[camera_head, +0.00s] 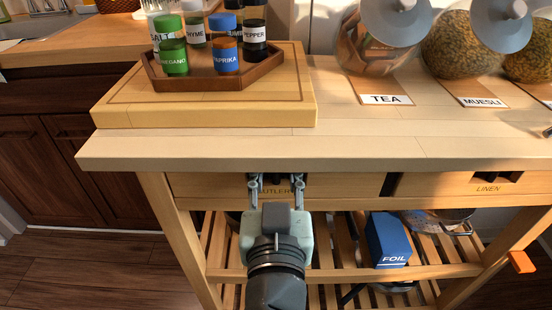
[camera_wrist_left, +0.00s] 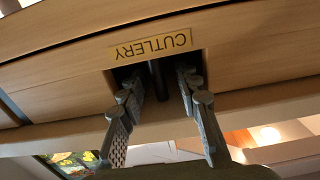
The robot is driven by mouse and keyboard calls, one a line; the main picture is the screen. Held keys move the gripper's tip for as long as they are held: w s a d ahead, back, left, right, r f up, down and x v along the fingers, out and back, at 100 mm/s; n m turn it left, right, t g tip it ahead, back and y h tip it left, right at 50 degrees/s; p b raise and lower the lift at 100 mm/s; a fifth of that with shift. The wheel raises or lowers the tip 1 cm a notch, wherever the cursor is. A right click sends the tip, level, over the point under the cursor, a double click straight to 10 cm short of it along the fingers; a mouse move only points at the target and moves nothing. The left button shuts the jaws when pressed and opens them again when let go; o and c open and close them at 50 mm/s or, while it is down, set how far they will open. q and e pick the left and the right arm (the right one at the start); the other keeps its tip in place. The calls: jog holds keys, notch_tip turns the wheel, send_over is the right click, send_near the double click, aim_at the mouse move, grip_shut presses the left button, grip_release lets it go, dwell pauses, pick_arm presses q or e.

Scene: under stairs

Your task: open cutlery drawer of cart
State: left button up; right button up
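The cutlery drawer (camera_head: 345,187) is a pale wooden front under the cart's (camera_head: 200,163) top, flush with its frame and apparently shut. Its CUTLERY label (camera_wrist_left: 150,44) shows upside down in the left wrist view and is partly covered by my gripper in the head view. Beside the label is a dark cutout (camera_wrist_left: 172,82) with a dark upright bar (camera_wrist_left: 157,80) in it. My left gripper (camera_head: 276,181) is at the drawer front. In the left wrist view its fingers (camera_wrist_left: 159,82) are apart at the cutout, one on each side of the bar. Contact cannot be told. My right gripper is out of view.
The linen drawer (camera_head: 455,188) is to the right. A cutting board (camera_head: 110,111) with a spice tray (camera_head: 165,84) and glass jars (camera_head: 465,50) stand on top. A blue foil box (camera_head: 388,240) sits on the slatted shelf below. The floor at left (camera_head: 90,260) is clear.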

pick_arm(q)
jog(key=shift+s, duration=0.1)
jog(key=c, duration=0.5)
grip_shut()
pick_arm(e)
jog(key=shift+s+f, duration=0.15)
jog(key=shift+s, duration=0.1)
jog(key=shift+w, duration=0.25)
